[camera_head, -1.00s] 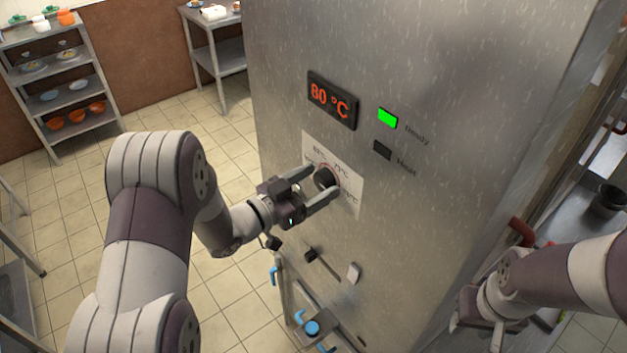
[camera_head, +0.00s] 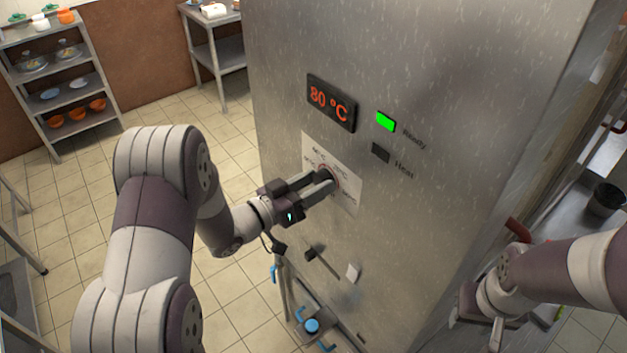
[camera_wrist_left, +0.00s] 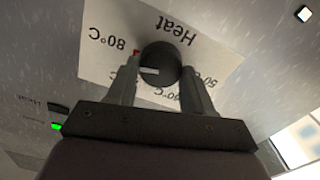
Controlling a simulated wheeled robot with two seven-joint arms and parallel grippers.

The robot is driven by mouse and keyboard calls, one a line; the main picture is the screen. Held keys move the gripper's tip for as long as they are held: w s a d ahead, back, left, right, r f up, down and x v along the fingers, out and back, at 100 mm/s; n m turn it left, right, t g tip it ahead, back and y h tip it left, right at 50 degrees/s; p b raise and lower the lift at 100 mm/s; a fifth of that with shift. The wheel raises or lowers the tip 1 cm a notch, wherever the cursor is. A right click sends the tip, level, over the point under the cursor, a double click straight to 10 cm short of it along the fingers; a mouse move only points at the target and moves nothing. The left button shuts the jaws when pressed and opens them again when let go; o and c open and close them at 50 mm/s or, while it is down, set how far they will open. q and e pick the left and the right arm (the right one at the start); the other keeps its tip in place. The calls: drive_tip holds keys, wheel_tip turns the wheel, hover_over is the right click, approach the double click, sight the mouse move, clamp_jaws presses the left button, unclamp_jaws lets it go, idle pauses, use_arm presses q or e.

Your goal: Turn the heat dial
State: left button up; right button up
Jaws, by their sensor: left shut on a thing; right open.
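The heat dial (camera_head: 327,176) is a black round knob on a white label (camera_head: 350,182) on the front of a tall steel cabinet. My left gripper (camera_head: 326,184) is shut on the dial, with one finger on each side. In the left wrist view the dial (camera_wrist_left: 160,62) shows a white pointer line, between the fingers of my left gripper (camera_wrist_left: 160,82). The label carries temperature marks, partly hidden by the fingers. A red display (camera_head: 332,101) above reads 80 °C. My right gripper (camera_head: 483,318) is low at the right, open and apart from the cabinet.
A green lamp marked Ready (camera_head: 386,122) is lit, and the lamp marked Heat (camera_head: 381,153) is dark. A lever (camera_head: 322,262) and blue-handled valves (camera_head: 312,326) sit below the dial. Shelves (camera_head: 62,85) stand at the back left. The tiled floor between is clear.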

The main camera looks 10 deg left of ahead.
use_arm(q)
drive_tip(key=n+p, duration=0.2)
drive_tip(key=n, duration=0.3)
drive_tip(key=shift+a+r+n+p, duration=0.1)
drive_tip(key=shift+n+p, duration=0.2)
drive_tip(key=shift+p, duration=0.05)
drive_tip(key=shift+w+n+p, duration=0.1)
drive_tip(key=shift+n+p, duration=0.65)
drive_tip(key=shift+n, duration=0.85)
drive_tip(key=shift+f, duration=0.2)
drive_tip(key=o, duration=1)
drive_tip(key=shift+a, duration=0.1)
